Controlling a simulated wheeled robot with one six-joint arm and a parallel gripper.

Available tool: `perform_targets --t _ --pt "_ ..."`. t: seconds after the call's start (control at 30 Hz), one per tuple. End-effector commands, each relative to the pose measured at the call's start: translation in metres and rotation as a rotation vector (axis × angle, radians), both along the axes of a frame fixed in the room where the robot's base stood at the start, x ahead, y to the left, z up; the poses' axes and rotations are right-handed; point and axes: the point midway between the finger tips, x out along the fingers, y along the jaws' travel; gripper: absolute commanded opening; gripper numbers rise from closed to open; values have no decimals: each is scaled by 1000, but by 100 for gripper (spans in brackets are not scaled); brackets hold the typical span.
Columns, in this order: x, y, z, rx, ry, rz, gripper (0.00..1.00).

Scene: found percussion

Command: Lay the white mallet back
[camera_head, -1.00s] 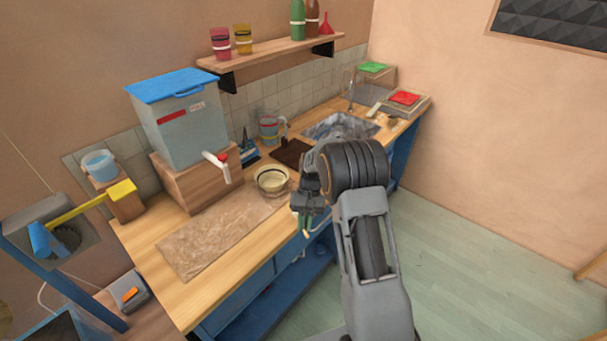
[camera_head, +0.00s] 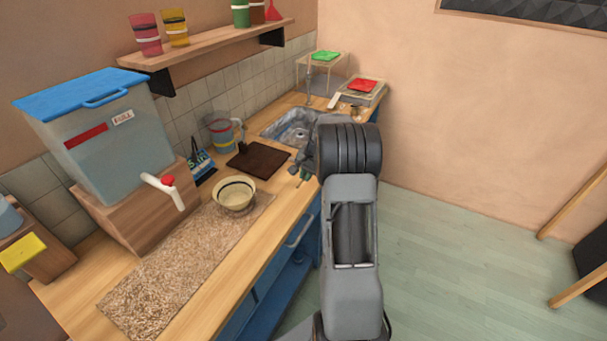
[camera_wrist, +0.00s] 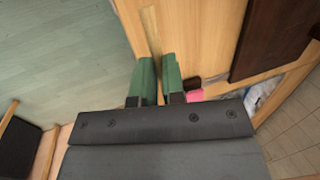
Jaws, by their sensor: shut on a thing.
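My gripper (camera_wrist: 159,80) has green fingers shut on a pale wooden stick (camera_wrist: 151,30), which runs up between them in the wrist view. I take it for the mallet's handle; no white head shows clearly. In the head view, my gripper (camera_head: 305,174) is small and partly hidden behind my dark wrist, over the counter's front edge, right of the dark brown board (camera_head: 258,160). A small pale stick-like thing (camera_head: 334,100) lies near the red-topped item (camera_head: 362,86) at the counter's far end; I cannot tell what it is.
The wooden counter (camera_head: 240,262) carries a cream bowl (camera_head: 234,194), a speckled mat (camera_head: 180,272), a jug (camera_head: 222,132) and a metal sink (camera_head: 290,128). A water tank (camera_head: 110,130) with a tap stands at left. A pink thing (camera_wrist: 195,95) shows beside the fingers.

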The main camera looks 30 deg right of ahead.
Motion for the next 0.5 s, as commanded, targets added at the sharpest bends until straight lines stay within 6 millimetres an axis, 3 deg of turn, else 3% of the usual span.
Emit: perform_targets --t 0.5 --pt "1 5 -7 2 0 10 0"
